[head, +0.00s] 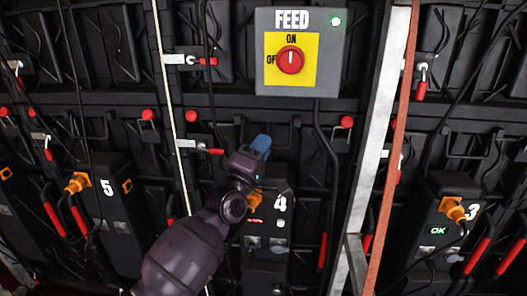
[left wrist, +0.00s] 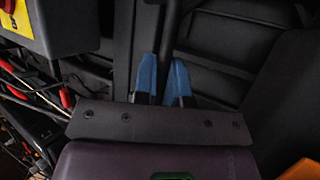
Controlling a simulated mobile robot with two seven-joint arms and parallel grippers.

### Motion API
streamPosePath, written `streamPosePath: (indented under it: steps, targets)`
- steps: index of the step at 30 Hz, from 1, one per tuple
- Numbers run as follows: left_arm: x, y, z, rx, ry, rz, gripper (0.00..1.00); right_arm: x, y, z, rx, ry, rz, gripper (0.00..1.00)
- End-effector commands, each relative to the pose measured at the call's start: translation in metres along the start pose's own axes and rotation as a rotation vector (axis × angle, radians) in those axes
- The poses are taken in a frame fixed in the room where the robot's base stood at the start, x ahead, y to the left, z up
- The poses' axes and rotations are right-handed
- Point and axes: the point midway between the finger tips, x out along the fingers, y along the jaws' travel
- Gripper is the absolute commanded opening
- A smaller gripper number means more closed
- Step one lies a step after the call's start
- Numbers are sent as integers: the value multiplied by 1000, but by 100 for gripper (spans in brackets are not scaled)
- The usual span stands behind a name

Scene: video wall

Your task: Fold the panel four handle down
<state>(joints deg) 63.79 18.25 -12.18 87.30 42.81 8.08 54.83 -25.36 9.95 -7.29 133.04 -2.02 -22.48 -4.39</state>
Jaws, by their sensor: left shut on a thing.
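The panel marked 4 (head: 279,225) stands at the lower middle of the head view, with a small orange-red display and an orange plug partly behind my arm. My left gripper (head: 261,143) is at its upper part, blue fingertips pointing up and away. In the left wrist view, the two blue fingertips (left wrist: 164,82) stand on either side of a dark bar (left wrist: 168,50), which I take to be the panel four handle. The gripper is shut on it. Dark surroundings and my gripper hide most of the handle. My right gripper is not in view.
The FEED box (head: 328,75) with its red knob hangs above. Panels 5 (head: 118,215) and 3 (head: 437,260) flank panel four; panel 3 shows a green OK. A pale post (head: 375,150) stands to the right. Red-tipped levers and black cables are close around.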

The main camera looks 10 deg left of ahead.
Motion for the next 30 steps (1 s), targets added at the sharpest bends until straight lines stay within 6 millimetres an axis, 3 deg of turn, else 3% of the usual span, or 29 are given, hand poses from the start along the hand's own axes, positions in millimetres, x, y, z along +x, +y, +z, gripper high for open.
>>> streamPosePath:
  steps: [11,12,16,30]
  targets:
    - [0,0,0,3,-1,8,0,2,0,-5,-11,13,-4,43]
    - [0,0,0,3,-1,8,16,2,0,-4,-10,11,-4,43]
    - [0,0,0,3,-1,8,35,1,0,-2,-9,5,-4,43]
    - [-4,0,0,3,-1,8,35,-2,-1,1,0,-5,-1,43]
